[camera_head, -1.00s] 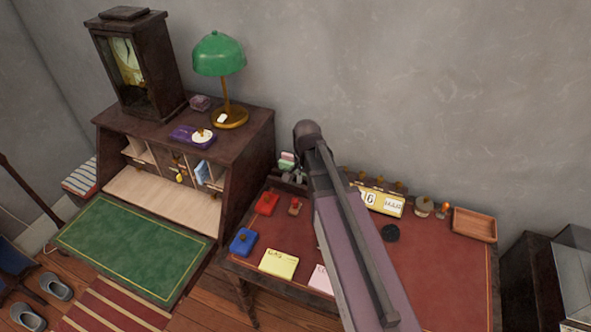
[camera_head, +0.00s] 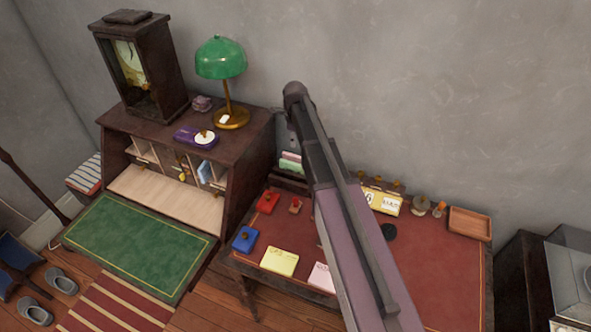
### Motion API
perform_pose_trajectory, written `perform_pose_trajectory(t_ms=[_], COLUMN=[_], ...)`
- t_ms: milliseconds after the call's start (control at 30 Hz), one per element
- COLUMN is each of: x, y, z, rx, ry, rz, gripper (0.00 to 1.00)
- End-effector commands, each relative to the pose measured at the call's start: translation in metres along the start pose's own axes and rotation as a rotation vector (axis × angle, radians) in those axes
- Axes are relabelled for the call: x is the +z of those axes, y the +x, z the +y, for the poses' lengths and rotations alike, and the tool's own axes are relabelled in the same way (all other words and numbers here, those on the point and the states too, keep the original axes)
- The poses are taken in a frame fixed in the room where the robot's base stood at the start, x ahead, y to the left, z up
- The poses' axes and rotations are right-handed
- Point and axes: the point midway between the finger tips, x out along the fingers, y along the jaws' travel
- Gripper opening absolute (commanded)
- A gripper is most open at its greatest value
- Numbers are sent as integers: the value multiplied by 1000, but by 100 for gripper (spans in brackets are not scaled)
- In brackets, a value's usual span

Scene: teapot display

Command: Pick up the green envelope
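A green envelope (camera_head: 290,164) appears to stand among pale and pink papers in a dark letter holder at the back left of the red-topped desk (camera_head: 440,270). It shows only as a small strip beside my arm. My arm rises across the desk, and its top joint is above and behind the holder. Grey parts of my arm hang just above the papers. The fingers of my gripper cannot be made out, so its opening and any contact with the envelope are unclear.
A dark bureau (camera_head: 245,135) with a green lamp (camera_head: 221,58) and a clock (camera_head: 135,65) stands close on the left. A red box (camera_head: 267,203), a blue box (camera_head: 245,239), yellow notes (camera_head: 279,261) and a wooden tray (camera_head: 470,223) lie on the desk.

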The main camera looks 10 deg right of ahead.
Motion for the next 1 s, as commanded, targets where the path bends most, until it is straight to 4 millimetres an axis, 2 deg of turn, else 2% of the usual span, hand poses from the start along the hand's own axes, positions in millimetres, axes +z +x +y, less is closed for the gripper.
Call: perform_pose_trajectory(t_ms=[567,1000], x=[1,1], y=[2,32], z=[-4,-4], rx=[0,0], ry=[38,37], rz=[0,0], gripper=[40,40])
